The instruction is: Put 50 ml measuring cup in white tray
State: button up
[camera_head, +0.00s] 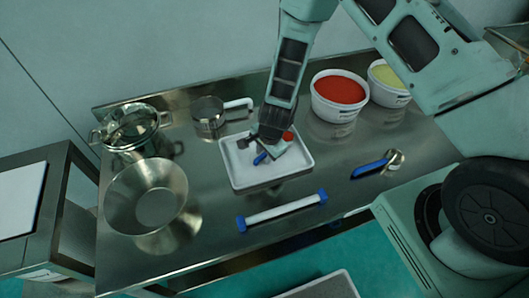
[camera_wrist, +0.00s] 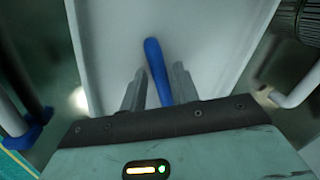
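The white tray (camera_head: 239,184) lies on the steel table and also fills much of the wrist view (camera_wrist: 105,35). My gripper (camera_head: 262,150) is low over the tray. Its fingers (camera_wrist: 158,88) are apart, one on each side of a blue handle (camera_wrist: 156,62) inside the tray. The handle also shows in the head view (camera_head: 260,158). The rest of that utensil is hidden by my gripper, so I cannot tell its size. A second blue-handled measuring cup (camera_head: 394,158) with a metal bowl lies on the table right of the tray. I cannot read a 50 ml mark.
A small red piece (camera_head: 288,136) shows at the tray's back right. A metal pot (camera_head: 209,117), a lidded pot (camera_head: 130,126) and a wide metal bowl (camera_head: 125,194) stand left. Tubs of red (camera_head: 340,115) and yellow powder (camera_head: 388,98) stand behind right. A blue-ended white bar (camera_head: 282,211) lies in front.

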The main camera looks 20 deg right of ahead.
jog(key=shift+r, duration=0.15)
jog(key=s+a+r+n+y, duration=0.1)
jog(key=s+a+r+n, duration=0.25)
jog(key=r, duration=0.65)
jog(key=s+a+r+n+y, duration=0.15)
jog(key=s+r, duration=0.25)
jog(key=r, duration=0.6)
jog(key=s+r+n+g+h, duration=0.1)
jog(key=s+r+n, duration=0.5)
jog(key=s+n, duration=0.2)
jog(key=s+d+r+n+g+h, duration=0.1)
jog(key=s+r+n, duration=0.5)
jog(key=s+n, duration=0.2)
jog(key=shift+s+r+h, duration=0.35)
jog(key=shift+s, duration=0.65)
jog(key=shift+d, duration=0.1)
notch_tip(320, 180, down, 3)
jog(key=b, duration=0.3)
